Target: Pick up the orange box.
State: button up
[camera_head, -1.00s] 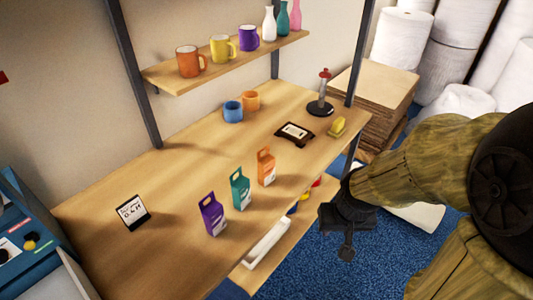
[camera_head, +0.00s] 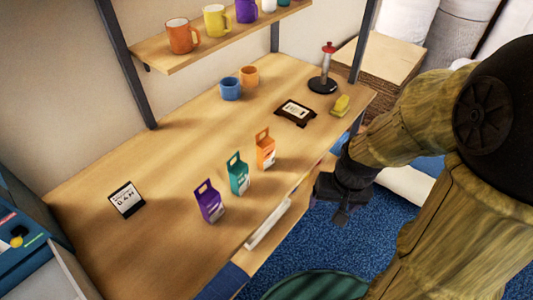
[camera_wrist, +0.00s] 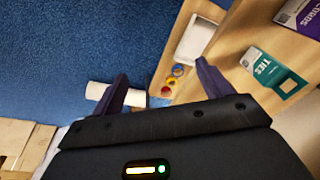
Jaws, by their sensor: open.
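The orange box (camera_head: 265,150) stands upright on the wooden table near its front edge, the rightmost of three small cartons with handle tops. The teal box (camera_head: 238,174) and the purple box (camera_head: 209,202) stand to its left. My gripper (camera_head: 341,214) hangs off the table's front edge, to the right of and lower in the picture than the orange box, not touching it. In the wrist view my gripper (camera_wrist: 160,82) is open with nothing between its fingers. That view shows the teal box (camera_wrist: 272,72) and part of the purple box (camera_wrist: 300,15); I cannot make out the orange box there.
The table (camera_head: 150,185) bears a sign (camera_head: 126,199), blue cup (camera_head: 230,89), orange cup (camera_head: 249,76), dark framed card (camera_head: 295,113), yellow item (camera_head: 341,105) and red-topped stand (camera_head: 323,75). A shelf post (camera_head: 128,65) rises behind. A lower shelf holds a white tray (camera_wrist: 196,40).

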jog(key=s+a+f+m+g+y+b, duration=0.2)
jog(key=a+f+m+g+y, duration=0.3)
jog(key=f, duration=0.3)
jog(key=m+t+y+b, duration=0.4)
jog(key=m+t+y, duration=0.4)
jog(key=m+t, duration=1.05)
send_near(269, 154)
jog(key=d+g, duration=0.1)
jog(key=s+d+r+m+g, duration=0.2)
jog(key=shift+d, duration=0.35)
jog(key=p+x, duration=0.2)
jog(key=x, duration=1)
jog(key=shift+w+f, duration=0.1)
jog(key=shift+w, duration=0.05)
